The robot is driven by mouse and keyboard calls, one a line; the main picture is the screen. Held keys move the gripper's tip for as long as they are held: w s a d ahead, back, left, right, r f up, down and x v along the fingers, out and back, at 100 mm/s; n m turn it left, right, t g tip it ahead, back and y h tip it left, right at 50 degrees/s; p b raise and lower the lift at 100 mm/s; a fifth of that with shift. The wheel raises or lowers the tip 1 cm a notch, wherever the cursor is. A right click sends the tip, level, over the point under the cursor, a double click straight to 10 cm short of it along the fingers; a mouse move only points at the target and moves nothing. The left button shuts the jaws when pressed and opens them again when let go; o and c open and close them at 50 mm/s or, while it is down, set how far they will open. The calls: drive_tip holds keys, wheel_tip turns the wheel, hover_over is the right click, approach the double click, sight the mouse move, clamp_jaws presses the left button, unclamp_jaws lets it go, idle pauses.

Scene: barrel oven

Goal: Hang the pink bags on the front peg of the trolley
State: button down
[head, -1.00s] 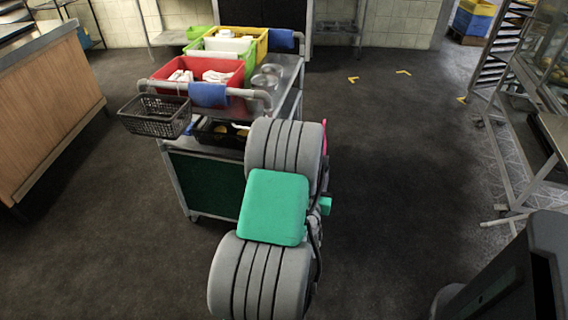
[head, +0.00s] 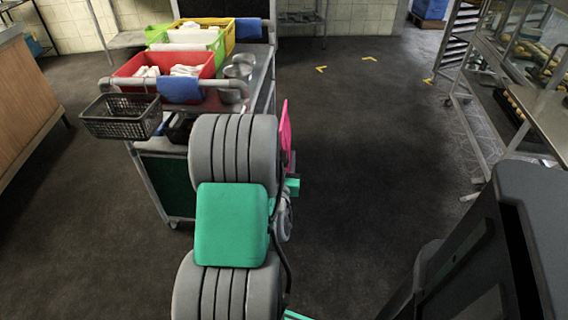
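The trolley (head: 170,185) stands ahead, left of centre, with a pipe handle across its near end. Its front peg cannot be made out. A strip of pink (head: 285,138), likely the pink bags, shows just right of my arm. The rest of the pink is hidden behind the arm. My gripper is hidden behind my own arm, so neither its fingers nor its hold on the pink can be seen.
The trolley carries a red bin (head: 206,71), a green bin, a yellow bin and metal bowls (head: 237,72). A black wire basket (head: 122,116) hangs at its near left. A wooden counter (head: 25,100) stands left, a glass display case (head: 530,70) right. Floor right of the trolley is clear.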

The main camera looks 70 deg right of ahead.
drive_tip(key=shift+w+a+f+b, duration=0.3)
drive_tip(key=shift+w+b, duration=0.25)
drive_tip(key=shift+b, duration=2.05)
drive_tip(key=w+a+f+b, duration=0.1)
drive_tip(key=w+a+b, duration=0.1)
drive_tip(key=w+b, duration=0.5)
drive_tip(key=shift+w+b, duration=0.3)
drive_tip(key=shift+b, duration=2.05)
drive_tip(key=shift+f, duration=0.1)
drive_tip(key=c, duration=0.8)
unclamp_jaws()
drive_tip(key=shift+o, duration=0.2)
drive_tip(key=shift+a, duration=0.1)
